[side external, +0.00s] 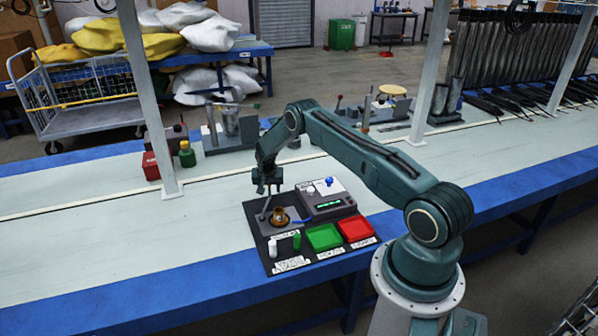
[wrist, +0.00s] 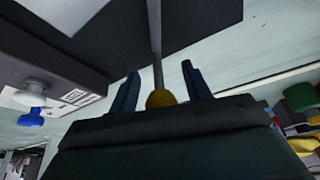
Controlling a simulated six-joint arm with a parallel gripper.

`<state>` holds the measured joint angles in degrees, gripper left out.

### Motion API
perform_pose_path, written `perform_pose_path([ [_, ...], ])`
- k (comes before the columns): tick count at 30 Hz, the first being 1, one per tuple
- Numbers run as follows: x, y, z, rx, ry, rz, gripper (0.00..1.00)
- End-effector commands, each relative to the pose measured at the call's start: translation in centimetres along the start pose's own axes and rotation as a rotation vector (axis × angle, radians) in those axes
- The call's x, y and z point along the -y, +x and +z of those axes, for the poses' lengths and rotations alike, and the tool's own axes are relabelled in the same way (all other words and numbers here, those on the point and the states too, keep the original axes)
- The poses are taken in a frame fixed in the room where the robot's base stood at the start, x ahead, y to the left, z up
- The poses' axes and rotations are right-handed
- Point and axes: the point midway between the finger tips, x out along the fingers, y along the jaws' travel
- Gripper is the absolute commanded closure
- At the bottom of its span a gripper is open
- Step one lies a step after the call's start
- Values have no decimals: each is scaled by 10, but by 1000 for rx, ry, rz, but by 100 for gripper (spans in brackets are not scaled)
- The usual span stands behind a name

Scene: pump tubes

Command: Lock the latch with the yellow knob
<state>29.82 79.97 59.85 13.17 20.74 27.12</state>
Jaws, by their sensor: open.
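The latch's yellow knob (wrist: 161,98) shows in the wrist view at the end of a thin grey rod (wrist: 156,45). My gripper (wrist: 160,69) is open, with one dark finger on each side of the knob and rod. Gaps show between the knob and both fingers, so it does not look gripped. The knob's lower part is hidden behind my gripper body. In the side view my gripper (side external: 267,188) is over the left back corner of the dark board (side external: 259,243), above the grey latch lever (side external: 266,209). The yellow knob cannot be made out there.
A brass-coloured round part (side external: 279,216) sits right of the lever. A grey box (side external: 327,204) with a green display stands behind the green tray (side external: 323,238) and red tray (side external: 356,228). The pale bench (side external: 200,240) left is clear.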

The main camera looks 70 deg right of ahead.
Motion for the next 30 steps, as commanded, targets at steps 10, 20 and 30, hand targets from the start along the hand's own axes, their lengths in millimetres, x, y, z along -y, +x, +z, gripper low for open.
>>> perform_pose_path([
  [10,0,7,0,-1,0,0,52],
  [20,0,7,0,-1,0,0,91],
  [30,-2,6,0,-1,10,4,100],
])
